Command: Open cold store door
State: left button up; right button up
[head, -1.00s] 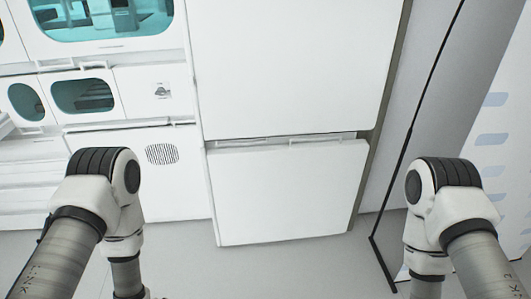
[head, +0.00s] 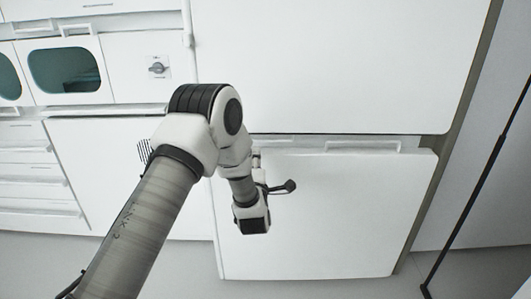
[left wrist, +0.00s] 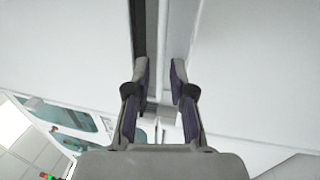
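The white cold store fills the middle of the head view, with a large upper door (head: 340,65) over a lower door (head: 330,225). A narrow gap with a pale handle strip (head: 360,147) runs between them; both doors look shut. My left arm reaches across the lower door, its wrist near the left end of the gap. Its fingertips are mostly hidden in the head view. In the left wrist view my left gripper (left wrist: 160,75) is open, its two fingers apart in front of the gap between the door panels. I cannot tell whether they touch anything. My right gripper is out of view.
White cabinets with a teal window (head: 65,70) and drawers (head: 35,175) stand at the left. A thin black pole (head: 465,210) leans across the right side. Grey floor (head: 300,290) shows below the cold store.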

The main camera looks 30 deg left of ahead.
aim_at(257, 141)
pick_arm(q)
jog(key=x, duration=0.8)
jog(key=shift+f+b, duration=0.2)
jog(key=shift+b, duration=0.15)
jog(key=shift+c, duration=0.4)
grip_shut()
